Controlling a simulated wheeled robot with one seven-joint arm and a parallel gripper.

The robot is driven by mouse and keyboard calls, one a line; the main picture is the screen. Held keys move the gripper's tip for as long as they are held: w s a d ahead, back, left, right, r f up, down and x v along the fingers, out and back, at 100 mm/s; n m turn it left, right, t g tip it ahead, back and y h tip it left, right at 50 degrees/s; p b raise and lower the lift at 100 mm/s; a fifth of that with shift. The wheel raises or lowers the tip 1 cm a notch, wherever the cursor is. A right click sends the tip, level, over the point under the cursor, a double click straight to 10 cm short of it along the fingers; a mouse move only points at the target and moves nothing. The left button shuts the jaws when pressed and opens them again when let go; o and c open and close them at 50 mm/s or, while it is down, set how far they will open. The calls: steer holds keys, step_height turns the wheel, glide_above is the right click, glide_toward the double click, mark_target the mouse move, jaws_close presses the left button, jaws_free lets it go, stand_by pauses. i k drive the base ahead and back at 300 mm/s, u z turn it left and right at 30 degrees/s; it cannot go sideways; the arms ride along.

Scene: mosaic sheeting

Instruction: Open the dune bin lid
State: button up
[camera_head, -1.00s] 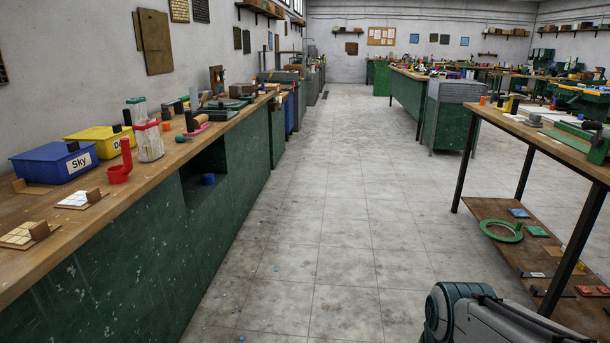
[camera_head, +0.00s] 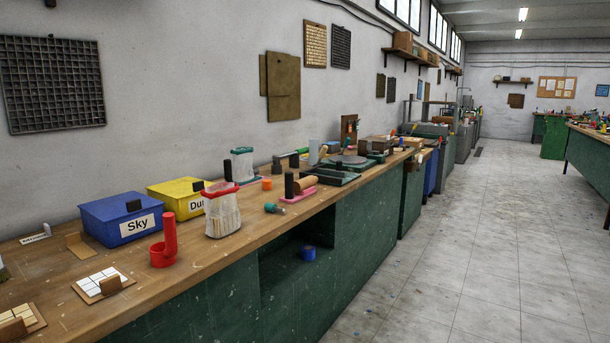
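The dune bin is the yellow box (camera_head: 175,203) on the left workbench, with a white label partly reading "Du". Its yellow lid (camera_head: 176,186) lies closed on top and has a small dark handle block (camera_head: 198,186). The red-lidded clear container (camera_head: 222,212) in front hides part of the label. The blue bin labelled "Sky" (camera_head: 128,219) stands just left of it, its lid also closed. My gripper is not in view.
The wooden benchtop (camera_head: 150,292) also holds a red holder with an upright handle (camera_head: 165,242), a pink-based tool (camera_head: 298,188) and small tile boards (camera_head: 103,284).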

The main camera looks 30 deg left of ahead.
mark_target(181, 188)
steer(key=u, duration=0.4)
steer(key=i, duration=1.4)
steer(key=u, duration=1.75)
steer(key=i, duration=0.9)
steer(key=u, duration=0.75)
